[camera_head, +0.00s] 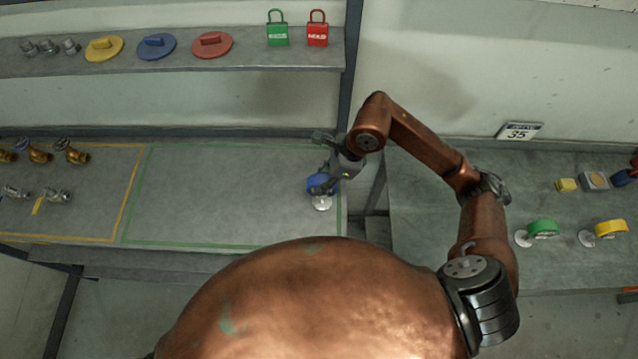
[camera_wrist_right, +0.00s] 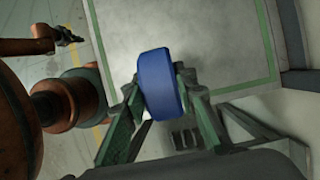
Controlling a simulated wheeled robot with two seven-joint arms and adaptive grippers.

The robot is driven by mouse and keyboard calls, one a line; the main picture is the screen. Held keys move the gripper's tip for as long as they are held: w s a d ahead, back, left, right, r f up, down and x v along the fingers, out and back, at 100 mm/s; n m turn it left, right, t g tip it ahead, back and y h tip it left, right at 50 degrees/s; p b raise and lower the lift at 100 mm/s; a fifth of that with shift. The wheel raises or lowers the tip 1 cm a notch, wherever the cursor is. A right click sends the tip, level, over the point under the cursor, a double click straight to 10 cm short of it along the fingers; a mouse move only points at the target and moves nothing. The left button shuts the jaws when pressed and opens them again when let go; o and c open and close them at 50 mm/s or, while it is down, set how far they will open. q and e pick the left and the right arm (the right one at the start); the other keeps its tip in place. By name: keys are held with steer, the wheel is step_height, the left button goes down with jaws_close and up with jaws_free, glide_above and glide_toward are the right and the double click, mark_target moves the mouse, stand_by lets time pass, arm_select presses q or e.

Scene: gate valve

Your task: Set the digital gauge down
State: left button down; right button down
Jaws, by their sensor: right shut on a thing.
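My right gripper (camera_head: 330,168) is shut on a blue gauge (camera_head: 318,184), with a pale round piece at its lower end. In the right wrist view, the blue body (camera_wrist_right: 159,82) sits between the two fingers (camera_wrist_right: 160,105). The gauge is over the right end of the green-outlined area (camera_head: 225,195) on the left bench, close to the green line. I cannot tell whether it touches the surface. My left gripper (camera_wrist_right: 68,36) shows small at the upper left of the right wrist view, away from the gauge; its opening is unclear.
A yellow-outlined area (camera_head: 108,200) at the left holds several valves. A green gauge (camera_head: 542,228) and a yellow gauge (camera_head: 610,227) lie on the right bench (camera_head: 430,240). A gap separates the benches. The shelf (camera_head: 245,52) above holds colored discs and padlocks. The green-outlined area is otherwise clear.

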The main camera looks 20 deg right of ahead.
steer(key=shift+w+a+f, duration=0.25)
steer(key=shift+w+f, duration=0.15)
steer(key=shift+f, duration=0.05)
steer(key=f, duration=0.1)
steer(key=f+p, duration=0.1)
steer(key=f, duration=0.1)
steer(key=shift+w+a, duration=0.15)
steer(key=shift+w, duration=0.05)
steer(key=shift+f, duration=0.4)
steer(key=shift+f, duration=0.1)
steer(key=c, duration=1.5)
jaws_free()
steer(key=shift+c, duration=0.2)
